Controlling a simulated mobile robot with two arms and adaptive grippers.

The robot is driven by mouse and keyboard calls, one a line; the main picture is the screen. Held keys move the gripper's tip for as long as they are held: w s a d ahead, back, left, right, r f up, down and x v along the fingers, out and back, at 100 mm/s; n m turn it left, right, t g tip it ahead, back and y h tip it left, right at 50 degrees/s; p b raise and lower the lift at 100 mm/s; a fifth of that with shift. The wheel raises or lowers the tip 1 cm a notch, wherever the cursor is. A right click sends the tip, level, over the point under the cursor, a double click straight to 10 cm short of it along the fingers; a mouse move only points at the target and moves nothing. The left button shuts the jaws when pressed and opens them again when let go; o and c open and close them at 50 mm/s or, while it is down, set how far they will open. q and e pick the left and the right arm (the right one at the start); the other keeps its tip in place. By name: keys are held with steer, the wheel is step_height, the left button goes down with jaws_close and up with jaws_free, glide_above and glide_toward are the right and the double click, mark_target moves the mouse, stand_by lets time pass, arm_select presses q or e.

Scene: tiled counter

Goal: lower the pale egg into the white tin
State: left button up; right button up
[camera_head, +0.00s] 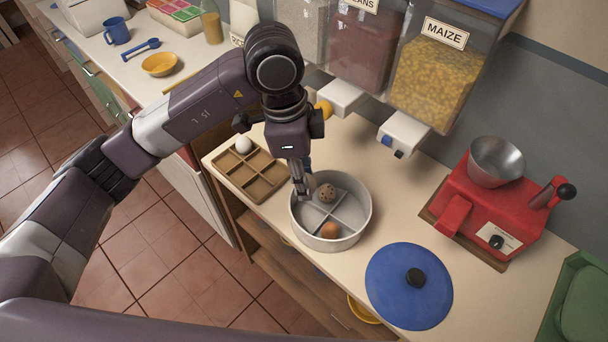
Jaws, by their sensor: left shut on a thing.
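The white tin (362,212) is a round open tin with a cross-shaped divider. A speckled egg (327,192) sits in its far part and a brown egg (330,230) in its near part. My left gripper (302,188) points down at the tin's left rim. It is shut on a pale egg (310,182), mostly hidden by the fingers. I cannot tell whether this egg touches the tin. A white egg (243,144) sits in the far left corner of the wooden egg tray (262,192). My right gripper is not in view.
A blue lid (390,290) lies in front of the tin. A red grinder (490,215) with a metal bowl stands to the right. Bean and maize dispensers (437,80) hang behind. The counter between tin and grinder is clear.

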arm_select(q)
steer(key=shift+f+b, duration=2)
steer(key=shift+f, duration=1)
steer(key=shift+f+b, duration=0.65)
steer(key=shift+f, duration=0.25)
steer(key=shift+f+b, duration=0.45)
steer(key=shift+f, duration=0.15)
steer(key=shift+f+b, duration=0.75)
steer(key=shift+f, duration=0.3)
steer(key=o, duration=0.8)
steer(key=shift+r, duration=0.15)
steer(key=shift+a+r, duration=0.2)
steer(key=shift+r, duration=1.1)
steer(key=shift+a+r, duration=0.2)
steer(key=shift+r, duration=1.05)
steer(key=shift+a+r, duration=0.2)
steer(key=shift+r, duration=1.1)
